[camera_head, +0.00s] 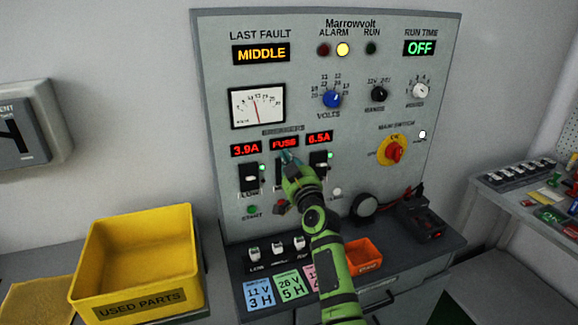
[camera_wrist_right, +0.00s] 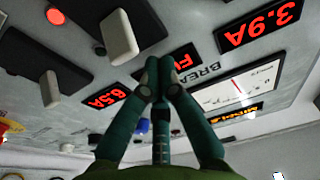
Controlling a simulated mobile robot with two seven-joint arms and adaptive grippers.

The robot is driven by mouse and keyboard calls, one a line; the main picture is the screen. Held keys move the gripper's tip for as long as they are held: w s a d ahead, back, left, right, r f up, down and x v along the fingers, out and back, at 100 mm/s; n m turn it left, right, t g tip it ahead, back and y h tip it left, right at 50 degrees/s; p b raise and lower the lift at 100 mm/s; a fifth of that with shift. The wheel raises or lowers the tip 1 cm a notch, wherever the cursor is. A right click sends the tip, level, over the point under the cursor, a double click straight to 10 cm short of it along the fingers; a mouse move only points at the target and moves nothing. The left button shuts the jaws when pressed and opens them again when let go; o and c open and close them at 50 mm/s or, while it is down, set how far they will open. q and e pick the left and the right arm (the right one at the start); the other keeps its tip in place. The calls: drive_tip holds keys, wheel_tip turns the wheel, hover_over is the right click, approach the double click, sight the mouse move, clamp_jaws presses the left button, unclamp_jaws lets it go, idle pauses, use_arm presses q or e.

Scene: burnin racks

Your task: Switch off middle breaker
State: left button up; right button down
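The panel (camera_head: 213,110) has three breakers under red displays. The middle display (camera_head: 284,142) reads FUSE. The middle breaker is mostly hidden behind my right gripper (camera_head: 287,160) in the head view. In the right wrist view, which is upside down, the middle breaker (camera_wrist_right: 118,38) shows a pale lever on a black housing, with a red lamp beside it. My right gripper (camera_wrist_right: 156,72) has its fingertips together, with nothing seen between them, in front of the panel near this breaker. Contact cannot be told. My left gripper is not in view.
The left breaker (camera_head: 249,180) and right breaker (camera_head: 318,165) flank the middle one closely, each with a green lamp. A yellow and red main switch (camera_head: 394,151) is to the right. A yellow bin (camera_head: 137,262) and an orange tray (camera_head: 363,256) stand below.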

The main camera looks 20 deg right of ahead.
drive_tip(key=shift+s+f, duration=0.7)
drive_tip(key=shift+f, duration=0.35)
